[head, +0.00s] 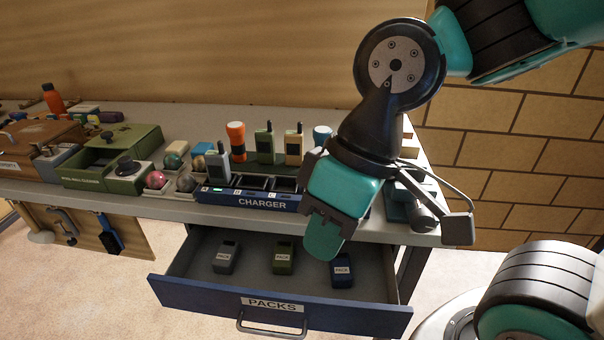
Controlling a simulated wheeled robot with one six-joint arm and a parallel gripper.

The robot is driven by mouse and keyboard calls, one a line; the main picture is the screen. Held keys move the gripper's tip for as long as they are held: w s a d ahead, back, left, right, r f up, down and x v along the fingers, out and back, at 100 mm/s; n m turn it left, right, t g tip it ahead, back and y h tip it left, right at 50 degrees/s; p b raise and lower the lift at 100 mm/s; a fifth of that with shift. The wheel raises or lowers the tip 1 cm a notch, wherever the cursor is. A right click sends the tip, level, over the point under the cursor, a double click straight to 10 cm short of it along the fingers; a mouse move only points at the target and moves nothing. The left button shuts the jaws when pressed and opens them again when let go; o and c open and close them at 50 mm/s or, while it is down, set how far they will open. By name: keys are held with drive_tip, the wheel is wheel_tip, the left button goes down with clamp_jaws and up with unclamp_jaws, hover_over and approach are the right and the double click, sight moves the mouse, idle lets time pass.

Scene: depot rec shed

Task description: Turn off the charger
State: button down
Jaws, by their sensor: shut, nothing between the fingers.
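The blue charger (238,199) with a white CHARGER label sits along the front edge of the workbench. A green light (217,189) glows at its left end. A grey radio (216,166) stands in its leftmost slot, and the slots to the right of it look empty. My gripper (323,242) is shut and empty. It points down in front of the charger's right end and hides that part, so I cannot see a switch there. In the picture it also overlaps the drawer's opening; I cannot tell whether it touches anything.
The PACKS drawer (190,290) is open below the charger, holding grey (226,257), green (284,257) and blue packs (341,270). Behind the charger stand an orange torch (236,135) and green (265,146) and tan radios (294,147). A green ball cleaner (125,171) is left.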

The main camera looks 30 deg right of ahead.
drive_tip(key=shift+w, duration=0.3)
drive_tip(key=w+d+f+n+t+h+b, duration=0.1)
drive_tip(key=w+d+f+n+h+b, duration=0.1)
drive_tip(key=w+d, duration=1.8)
drive_tip(key=n+h+b, duration=0.1)
drive_tip(key=n+h, duration=0.1)
drive_tip(key=h, duration=0.1)
drive_tip(key=shift+w+d+t, duration=0.15)
drive_tip(key=shift+d+t, duration=0.05)
drive_tip(key=shift+t, duration=0.1)
drive_tip(key=f, duration=0.4)
drive_tip(key=w+d+f, duration=0.1)
drive_tip(key=f, duration=0.4)
drive_tip(key=w+f, duration=0.1)
drive_tip(key=f, duration=0.3)
drive_tip(key=shift+d+f, duration=0.15)
drive_tip(key=shift+f, duration=0.25)
